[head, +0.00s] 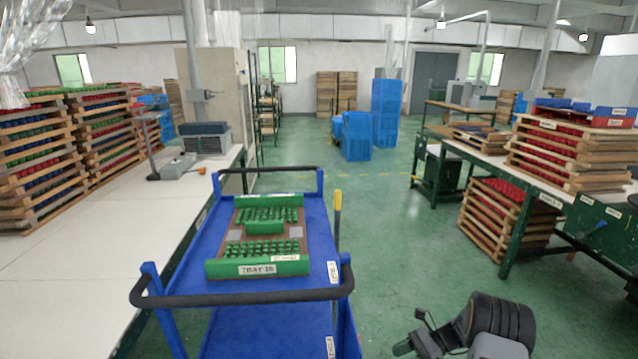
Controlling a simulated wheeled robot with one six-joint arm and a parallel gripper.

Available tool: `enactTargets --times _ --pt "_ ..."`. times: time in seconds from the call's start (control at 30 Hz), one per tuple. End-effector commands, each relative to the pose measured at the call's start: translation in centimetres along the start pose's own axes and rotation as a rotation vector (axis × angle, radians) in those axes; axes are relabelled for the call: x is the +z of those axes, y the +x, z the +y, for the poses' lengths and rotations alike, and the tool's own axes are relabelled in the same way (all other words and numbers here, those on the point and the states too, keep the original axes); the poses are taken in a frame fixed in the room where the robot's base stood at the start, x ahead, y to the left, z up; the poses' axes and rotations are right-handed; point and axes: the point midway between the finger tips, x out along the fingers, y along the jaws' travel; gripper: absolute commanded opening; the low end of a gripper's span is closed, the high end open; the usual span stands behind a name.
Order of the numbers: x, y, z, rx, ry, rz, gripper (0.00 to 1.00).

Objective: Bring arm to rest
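My arm shows at the bottom right, folded low over the green floor and cut off by the lower edge. My gripper (418,340) appears as a small dark shape at its left end. It is apart from the blue cart, and I see nothing held in it. Its fingers are too small and cut off to tell whether they are open or shut. A tray (230,268) with green ends, green parts in rows and a TRAY label lies flat on the cart's top shelf (316,230).
The blue cart with black handles (240,300) stands ahead, left of my arm. A long white table (70,270) runs along the left with stacked racks (105,140). A green-legged bench (490,165) and racks (508,215) stand right. Green floor (390,220) is clear between them.

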Motion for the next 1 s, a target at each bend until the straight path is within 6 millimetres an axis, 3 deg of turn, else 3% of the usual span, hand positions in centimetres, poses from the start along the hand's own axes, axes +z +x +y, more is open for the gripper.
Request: enactTargets --times 0.27,0.7,1.0 --pt "6.3 -0.5 6.3 0.163 -0.42 0.436 0.49" --pt "21.1 -2.6 18.1 0.55 -1.198 1.075 0.49" --pt "28.6 -2.5 23.8 0.602 -1.464 1.311 0.49"
